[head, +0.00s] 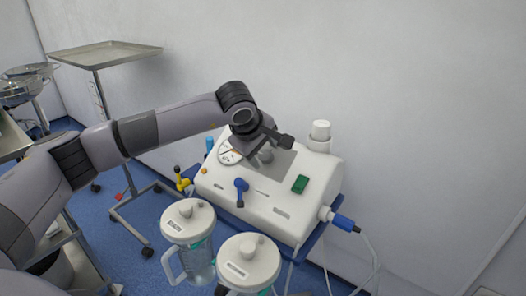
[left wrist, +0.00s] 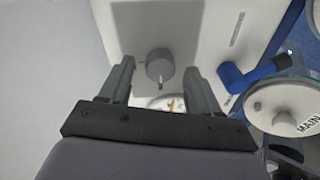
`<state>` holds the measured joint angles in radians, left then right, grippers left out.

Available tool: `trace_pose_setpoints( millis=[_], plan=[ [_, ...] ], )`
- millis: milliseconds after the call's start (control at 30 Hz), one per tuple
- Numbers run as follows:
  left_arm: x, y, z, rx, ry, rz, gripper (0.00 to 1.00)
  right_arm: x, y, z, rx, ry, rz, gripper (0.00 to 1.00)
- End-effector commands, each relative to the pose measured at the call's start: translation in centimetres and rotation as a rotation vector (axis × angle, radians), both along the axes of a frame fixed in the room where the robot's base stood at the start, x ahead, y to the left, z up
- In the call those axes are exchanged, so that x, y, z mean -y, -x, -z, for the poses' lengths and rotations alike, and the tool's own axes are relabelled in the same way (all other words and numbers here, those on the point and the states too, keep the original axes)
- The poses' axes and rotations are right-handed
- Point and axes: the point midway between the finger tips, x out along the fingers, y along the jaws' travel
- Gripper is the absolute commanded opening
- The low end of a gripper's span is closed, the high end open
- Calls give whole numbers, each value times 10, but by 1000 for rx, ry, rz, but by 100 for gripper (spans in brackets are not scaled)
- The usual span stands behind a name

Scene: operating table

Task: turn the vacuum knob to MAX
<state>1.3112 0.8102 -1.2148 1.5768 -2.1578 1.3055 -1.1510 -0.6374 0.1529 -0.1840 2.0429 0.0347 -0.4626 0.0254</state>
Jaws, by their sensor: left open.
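The vacuum knob (head: 266,156) is a small round grey knob on the grey panel of the white suction unit (head: 262,208). In the left wrist view the knob (left wrist: 159,64) shows between my fingertips, with a small pointer towards the gauge. My left gripper (head: 265,147) is over the panel, fingers spread either side of the knob (left wrist: 159,72). I see gaps on both sides, so it is not gripped. The gauge (head: 228,154) is left of the gripper and partly covered in the left wrist view (left wrist: 166,103). MAX lettering is not readable. My right gripper is out of view.
A blue lever (head: 241,188) and a green switch (head: 300,184) sit on the unit's front. Two lidded jars (head: 188,222) (head: 249,262) stand before it. A white capped bottle (head: 319,136) is behind at right, near the wall. A steel tray stand (head: 105,54) is at left.

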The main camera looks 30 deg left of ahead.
Motion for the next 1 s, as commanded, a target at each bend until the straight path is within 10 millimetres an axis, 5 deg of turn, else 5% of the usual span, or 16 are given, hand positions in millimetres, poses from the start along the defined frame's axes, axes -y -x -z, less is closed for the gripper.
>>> trace_pose_setpoints(
  millis=[400,1000],
  plan=[
    [1,33,-51,3,-1,1,62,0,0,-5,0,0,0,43],
    [1,35,-53,2,-1,1,62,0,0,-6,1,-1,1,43]
  ],
)
